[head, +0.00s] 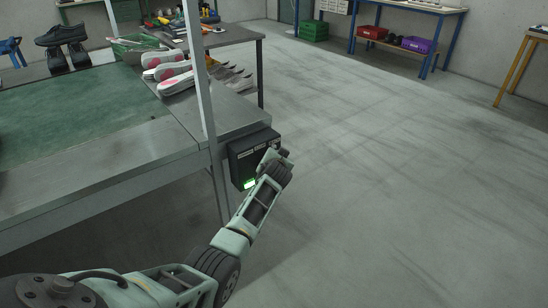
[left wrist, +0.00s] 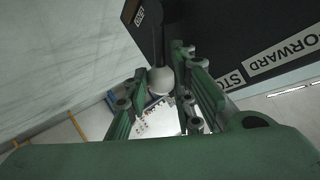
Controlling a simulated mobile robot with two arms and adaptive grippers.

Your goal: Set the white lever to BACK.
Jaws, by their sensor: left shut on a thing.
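The lever's round white knob (left wrist: 160,80) sits between the two green fingers of my left gripper (left wrist: 166,96) in the left wrist view. The gripper is shut on it. A dark stem runs from the knob towards the top of that view. The lever belongs to a black control box (head: 241,165) on the table's corner post; its panel (left wrist: 225,22) carries the labels FORWARD (left wrist: 285,50) and STOP (left wrist: 233,79). In the head view my left gripper (head: 276,154) is at the box's right side and hides most of the lever. I cannot tell the lever's exact setting. My right gripper is not in view.
The steel table (head: 120,165) with a green mat (head: 85,108) and a grey upright (head: 201,70) stands left of the box. The floor (head: 400,170) to the right is clear.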

